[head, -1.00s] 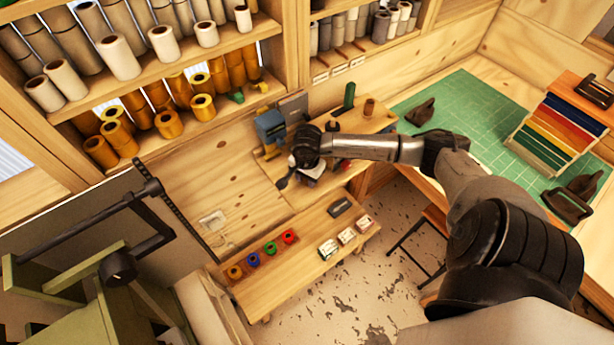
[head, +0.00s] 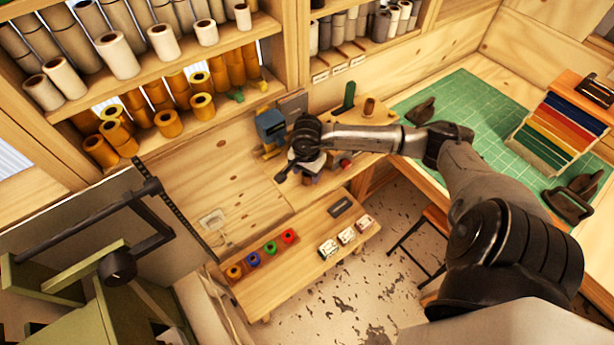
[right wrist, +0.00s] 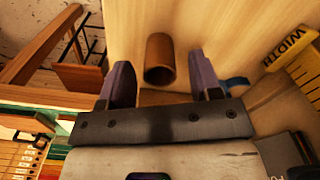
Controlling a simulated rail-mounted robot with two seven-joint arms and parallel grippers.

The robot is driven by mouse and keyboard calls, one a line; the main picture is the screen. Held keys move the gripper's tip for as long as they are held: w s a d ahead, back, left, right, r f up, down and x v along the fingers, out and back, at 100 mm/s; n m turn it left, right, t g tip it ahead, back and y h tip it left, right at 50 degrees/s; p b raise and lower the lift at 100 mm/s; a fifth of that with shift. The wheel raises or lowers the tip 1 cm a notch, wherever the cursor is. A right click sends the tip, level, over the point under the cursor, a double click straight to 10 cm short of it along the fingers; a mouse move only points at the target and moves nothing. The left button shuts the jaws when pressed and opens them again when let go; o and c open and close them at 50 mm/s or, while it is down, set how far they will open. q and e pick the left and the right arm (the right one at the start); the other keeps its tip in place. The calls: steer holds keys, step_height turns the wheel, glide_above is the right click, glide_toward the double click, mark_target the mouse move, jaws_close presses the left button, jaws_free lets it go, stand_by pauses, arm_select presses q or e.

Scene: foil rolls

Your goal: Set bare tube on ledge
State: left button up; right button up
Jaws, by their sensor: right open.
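A plain brown tube (right wrist: 160,60) stands on pale wood in the right wrist view. It shows between my right gripper's two purple fingers (right wrist: 163,85), just beyond them, with a gap on each side. The right gripper is open and empty. In the head view the right gripper (head: 300,172) hangs low over the front of the wooden workbench, and the wrist covers most of what lies under it. Another brown tube (head: 369,107) stands at the back right of that bench. I cannot tell which surface is the ledge. My left gripper is not in view.
A low front bench (head: 290,270) holds several coloured rolls (head: 270,248) and white boxes (head: 346,236). A blue device (head: 270,126) stands behind the right gripper. Shelves of rolls (head: 165,123) are at the back. A green mat (head: 460,110) lies right.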

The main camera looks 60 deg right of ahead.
step_height(320, 180, up, 9)
steer(key=a+m+t+y+b, duration=0.1)
steer(key=a+m+t+y, duration=0.2)
steer(key=a+y, duration=1.25)
steer(key=w+a+r+m+t+h, duration=0.2)
steer(key=a+r+m+t, duration=0.6)
steer(key=m+t, duration=0.7)
steer(key=s+d+f+m+g+h, duration=0.1)
steer(key=d+f+m+h, duration=0.15)
steer(key=m+h, duration=0.4)
steer(key=s+d+f+m+h, duration=0.1)
steer(key=f+m+h, duration=0.3)
steer(key=m, duration=0.6)
steer(key=s+d+f+m+g+h, duration=0.1)
steer(key=d+f+m+h, duration=0.15)
steer(key=m+h, duration=0.4)
steer(key=s+a+f+m+g+y, duration=0.2)
steer(key=s+f+m+g, duration=0.3)
steer(key=s, duration=0.3)
steer(key=s+a+f+m+g+y, duration=0.1)
steer(key=s+a+f+m+g, duration=0.3)
steer(key=s+f+g, duration=0.3)
steer(key=shift+s+f+m+y, duration=0.2)
steer(key=shift+s+m+y, duration=0.15)
steer(key=shift+s+m, duration=0.55)
steer(key=shift+s, duration=0.15)
